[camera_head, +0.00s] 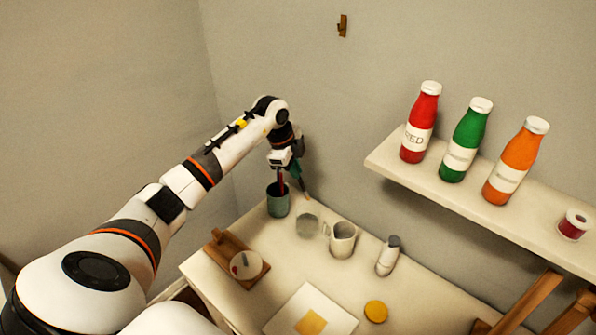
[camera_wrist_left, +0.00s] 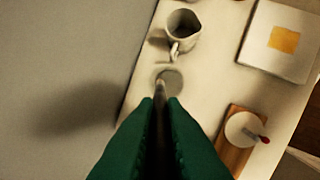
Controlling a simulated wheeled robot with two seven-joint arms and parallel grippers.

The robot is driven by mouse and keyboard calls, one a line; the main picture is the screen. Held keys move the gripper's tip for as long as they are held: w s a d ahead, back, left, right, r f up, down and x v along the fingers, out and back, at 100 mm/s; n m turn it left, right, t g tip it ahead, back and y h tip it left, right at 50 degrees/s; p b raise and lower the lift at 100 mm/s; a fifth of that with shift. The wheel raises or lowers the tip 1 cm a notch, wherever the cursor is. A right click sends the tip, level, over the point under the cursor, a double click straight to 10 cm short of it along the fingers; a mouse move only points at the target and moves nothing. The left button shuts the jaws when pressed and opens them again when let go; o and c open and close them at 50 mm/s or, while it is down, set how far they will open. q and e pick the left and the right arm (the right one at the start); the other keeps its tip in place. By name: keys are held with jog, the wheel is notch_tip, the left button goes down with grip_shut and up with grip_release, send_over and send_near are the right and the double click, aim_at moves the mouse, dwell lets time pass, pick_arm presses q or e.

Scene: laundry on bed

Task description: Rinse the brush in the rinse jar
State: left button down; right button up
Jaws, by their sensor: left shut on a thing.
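My left gripper (camera_head: 296,174) is at the back left corner of the table, with its green fingers shut on a thin brush (camera_head: 306,192). The brush tip points down and away from the fingers. In the left wrist view the fingers (camera_wrist_left: 160,105) close around the brush shaft (camera_wrist_left: 160,92). The rinse jar (camera_head: 307,226) looks like a small grey, see-through round vessel on the table, below the brush in the head view. It also shows just past the fingers in the left wrist view (camera_wrist_left: 174,78). The brush appears above the jar, but the wrist view hides the tip. My right gripper is out of view.
A green cup (camera_head: 278,206) with a red-handled item stands close by the gripper. A grey mug (camera_head: 342,241), a small bottle (camera_head: 387,258), a wooden board (camera_head: 228,246) with a round dish (camera_head: 246,265), and a white sheet (camera_head: 335,320) surround the jar.

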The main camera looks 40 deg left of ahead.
pick_arm(q)
jog(key=shift+f+b, duration=0.3)
jog(key=shift+f, duration=0.35)
notch_tip(320, 180, down, 10)
jog(key=b, duration=0.6)
jog(key=shift+f, duration=0.2)
jog(key=shift+d, duration=0.1)
notch_tip(320, 180, up, 11)
jog(key=p, duration=0.8)
jog(key=shift+f+p, duration=0.15)
jog(key=shift+p, duration=0.2)
dwell(1.5)
